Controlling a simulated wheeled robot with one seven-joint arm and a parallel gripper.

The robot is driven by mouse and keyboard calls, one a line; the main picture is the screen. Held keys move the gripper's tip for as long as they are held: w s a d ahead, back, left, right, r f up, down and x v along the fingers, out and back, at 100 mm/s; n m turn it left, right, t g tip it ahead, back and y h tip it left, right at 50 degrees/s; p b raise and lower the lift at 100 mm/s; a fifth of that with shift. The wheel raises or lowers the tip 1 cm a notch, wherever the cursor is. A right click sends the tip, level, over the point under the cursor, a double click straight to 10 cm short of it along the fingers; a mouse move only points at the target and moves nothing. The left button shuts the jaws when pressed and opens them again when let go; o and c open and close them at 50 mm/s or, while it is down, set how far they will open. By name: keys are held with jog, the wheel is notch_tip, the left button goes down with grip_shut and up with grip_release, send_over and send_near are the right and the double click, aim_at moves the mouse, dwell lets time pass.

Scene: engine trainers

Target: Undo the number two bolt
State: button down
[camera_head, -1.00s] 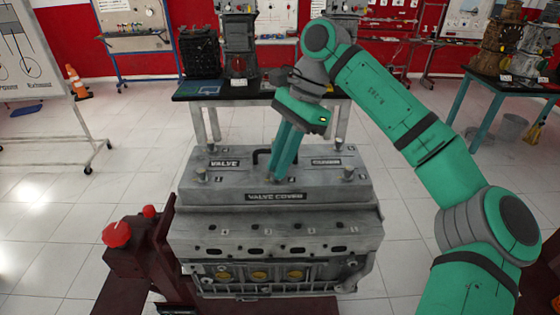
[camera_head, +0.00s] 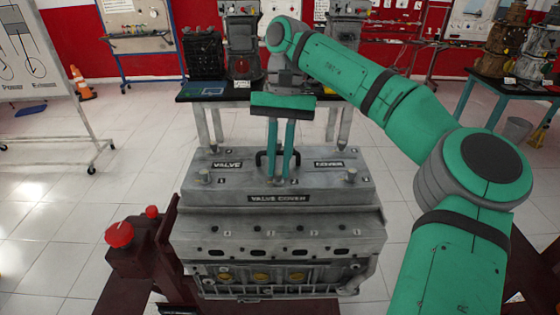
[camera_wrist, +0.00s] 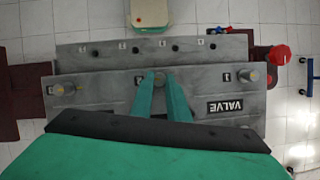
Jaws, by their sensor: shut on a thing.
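The grey valve cover (camera_head: 320,180) sits on the engine block, and it also shows in the wrist view (camera_wrist: 110,90). My gripper (camera_head: 280,181) points down at the middle of the cover's near edge. Its two green fingers are shut on the middle bolt, which is the number two bolt (camera_wrist: 158,77) in the wrist view. The fingers mostly hide this bolt in the head view. I cannot tell whether it is seated or raised. Another bolt (camera_head: 203,176) stands at the near left corner, and one (camera_head: 350,174) at the near right corner.
A black handle (camera_head: 263,157) arches over the cover just behind the fingers. A dark red stand with a red knob (camera_head: 119,234) is at the left. A table (camera_head: 190,96) with engine parts stands behind.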

jog(key=shift+a+n+h, duration=0.1)
jog(key=shift+n+h, duration=0.2)
jog(key=shift+n, duration=0.3)
jog(key=c, duration=1.7)
grip_release()
jog(key=v, duration=0.7)
jog(key=shift+w+r, duration=0.1)
jog(key=shift+r, duration=0.1)
